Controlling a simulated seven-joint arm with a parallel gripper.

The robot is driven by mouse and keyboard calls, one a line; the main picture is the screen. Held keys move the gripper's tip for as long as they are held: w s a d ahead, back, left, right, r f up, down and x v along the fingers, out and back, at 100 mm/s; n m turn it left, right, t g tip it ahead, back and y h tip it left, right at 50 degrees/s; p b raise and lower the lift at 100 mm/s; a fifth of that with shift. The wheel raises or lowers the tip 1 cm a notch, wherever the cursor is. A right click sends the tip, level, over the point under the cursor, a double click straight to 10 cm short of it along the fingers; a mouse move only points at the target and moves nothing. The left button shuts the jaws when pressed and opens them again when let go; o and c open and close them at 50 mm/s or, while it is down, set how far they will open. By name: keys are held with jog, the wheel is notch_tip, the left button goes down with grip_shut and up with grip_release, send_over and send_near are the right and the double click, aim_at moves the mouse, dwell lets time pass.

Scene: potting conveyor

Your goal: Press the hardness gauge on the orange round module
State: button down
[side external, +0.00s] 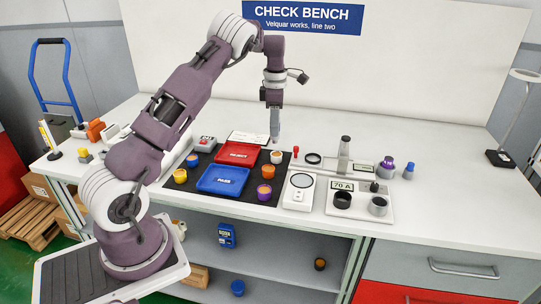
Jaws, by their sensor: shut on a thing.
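My gripper (274,104) points down above the right part of the black mat and is shut on a slim grey tool, which I take to be the hardness gauge (274,126). The gauge hangs upright, its lower end above a small round module with a white top and orange-brown side (276,157); I cannot tell if they touch. An orange round module (267,172) stands just in front of that one. A purple and orange one (264,192) is nearer the front edge. Another orange round module (180,176) stands at the mat's left, near a blue one (192,160).
A red REJECT tray (239,145) and a blue PASS tray (245,180) lie on the black mat (206,194). To the right are a white scale-like device (299,181), a grey post stand (344,150) and a plate marked 70 A (361,213). The bench's far right is mostly clear.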

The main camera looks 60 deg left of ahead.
send_over(268, 170)
jog(key=shift+f, duration=0.15)
jog(key=shift+f, duration=2.2)
jog(key=shift+f, duration=0.7)
dwell(0.7)
notch_tip(268, 170, up, 6)
dwell(0.8)
